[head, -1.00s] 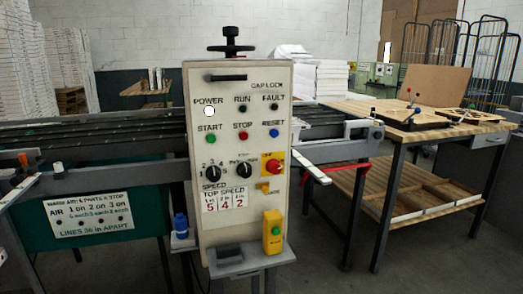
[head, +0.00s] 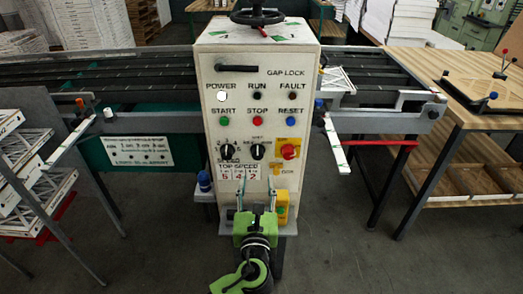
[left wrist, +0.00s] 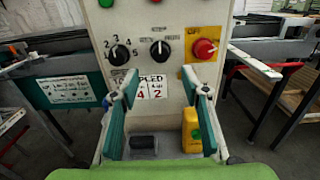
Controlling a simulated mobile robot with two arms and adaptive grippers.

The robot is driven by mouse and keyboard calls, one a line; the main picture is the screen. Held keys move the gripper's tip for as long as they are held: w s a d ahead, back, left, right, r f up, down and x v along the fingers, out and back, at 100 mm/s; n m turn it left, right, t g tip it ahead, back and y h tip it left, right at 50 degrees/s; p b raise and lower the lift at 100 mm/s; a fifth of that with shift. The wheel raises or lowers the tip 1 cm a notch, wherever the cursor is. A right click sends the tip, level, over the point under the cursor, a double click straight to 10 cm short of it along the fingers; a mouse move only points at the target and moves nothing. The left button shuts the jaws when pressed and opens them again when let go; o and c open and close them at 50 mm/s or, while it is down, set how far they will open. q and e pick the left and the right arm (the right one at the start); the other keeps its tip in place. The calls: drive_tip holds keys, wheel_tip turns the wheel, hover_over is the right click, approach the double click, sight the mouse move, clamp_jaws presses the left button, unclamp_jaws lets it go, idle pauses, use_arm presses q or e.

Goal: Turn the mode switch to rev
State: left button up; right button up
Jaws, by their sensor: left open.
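The mode switch (head: 257,151) looks to be the black rotary knob in the middle of the white control box front, with small labels I cannot read surely. In the left wrist view the knob (left wrist: 160,49) shows a white mark that looks about upright. My left gripper (head: 256,193) is open and empty, below the knob and in front of the box. In the left wrist view its two fingers (left wrist: 158,92) stand apart, with the speed sign between them and the knob beyond, untouched. My right gripper is not in view.
The numbered speed knob (head: 226,150) is left of the switch, and a red knob on a yellow plate (head: 289,151) is right. A yellow box with a green button (head: 282,206) stands by the gripper. Conveyor rails (head: 100,75) extend sideways. A wooden table (head: 455,175) is at right.

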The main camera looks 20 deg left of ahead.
sight(257, 156)
use_arm(q)
drive_tip(key=p+x, duration=0.1)
drive_tip(key=x, duration=1.1)
drive_tip(key=shift+w+f+p, duration=0.1)
drive_tip(key=shift+f+p, duration=0.05)
drive_tip(key=shift+p, duration=0.15)
drive_tip(key=c, duration=1.1)
